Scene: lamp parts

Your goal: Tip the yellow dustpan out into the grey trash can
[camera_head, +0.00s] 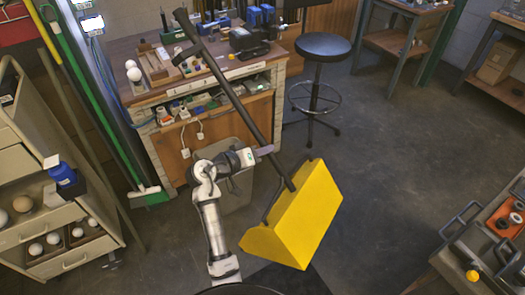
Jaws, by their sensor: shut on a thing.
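The yellow dustpan (302,218) hangs in the air at the centre of the head view, tilted, at the lower end of its long dark handle. My gripper (265,151) is shut on the handle, a little above the pan. The handle runs up and left across the workbench in the picture. The grey trash can (238,202) stands on the floor behind my arm, left of the dustpan. My arm hides much of the can, so its inside is not visible. The inside of the dustpan and any contents cannot be seen.
A workbench (235,72) with tools and bulbs stands behind. A black stool (322,46) is right of it. A drawer cabinet (45,215) with round bulbs is at left, beside a green broom (150,195). A cart (470,250) is at lower right. Open floor (400,150) lies right of the dustpan.

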